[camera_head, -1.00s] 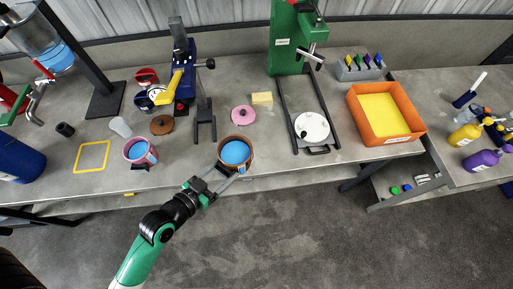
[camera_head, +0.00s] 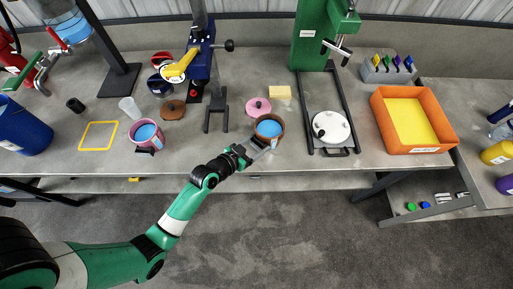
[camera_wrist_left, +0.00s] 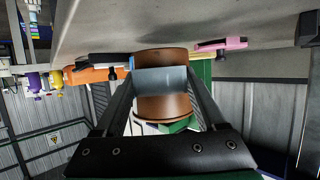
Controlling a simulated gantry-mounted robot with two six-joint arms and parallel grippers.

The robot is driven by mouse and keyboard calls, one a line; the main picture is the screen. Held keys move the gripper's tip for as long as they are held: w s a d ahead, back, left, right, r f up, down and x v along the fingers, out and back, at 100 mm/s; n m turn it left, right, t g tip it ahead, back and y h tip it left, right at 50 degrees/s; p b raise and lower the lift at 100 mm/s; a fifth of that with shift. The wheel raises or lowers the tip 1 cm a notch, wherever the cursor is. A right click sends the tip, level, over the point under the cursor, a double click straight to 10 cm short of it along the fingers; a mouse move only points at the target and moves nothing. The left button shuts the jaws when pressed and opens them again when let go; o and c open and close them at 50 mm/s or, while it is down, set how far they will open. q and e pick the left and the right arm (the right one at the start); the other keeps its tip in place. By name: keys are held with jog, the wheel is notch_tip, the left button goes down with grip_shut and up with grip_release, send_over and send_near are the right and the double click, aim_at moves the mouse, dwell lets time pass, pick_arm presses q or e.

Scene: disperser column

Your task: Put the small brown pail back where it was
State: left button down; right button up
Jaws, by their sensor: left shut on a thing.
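The small brown pail (camera_head: 281,133), with blue contents, is near the front edge of the bench, just in front of the pink lid (camera_head: 258,105). My left gripper (camera_head: 262,146) is shut on its front side. In the left wrist view the brown pail (camera_wrist_left: 165,108) sits between the two fingers, with a grey-blue band across its middle. I cannot tell whether its base touches the bench. A brown lid (camera_head: 172,110) lies further left. My right gripper is not in view.
A pink pail (camera_head: 143,143) with blue contents stands left, beside a yellow square outline (camera_head: 83,138). A blue stand (camera_head: 200,65) is behind left; a green press (camera_head: 312,40) with a white disc (camera_head: 337,120) is right. An orange tray (camera_head: 436,107) lies further right.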

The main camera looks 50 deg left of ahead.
pick_arm(q)
jog(key=shift+f, duration=0.8)
jog(key=shift+s, duration=0.1)
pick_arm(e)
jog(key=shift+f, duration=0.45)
pick_arm(q)
jog(key=shift+f, duration=0.1)
grip_release()
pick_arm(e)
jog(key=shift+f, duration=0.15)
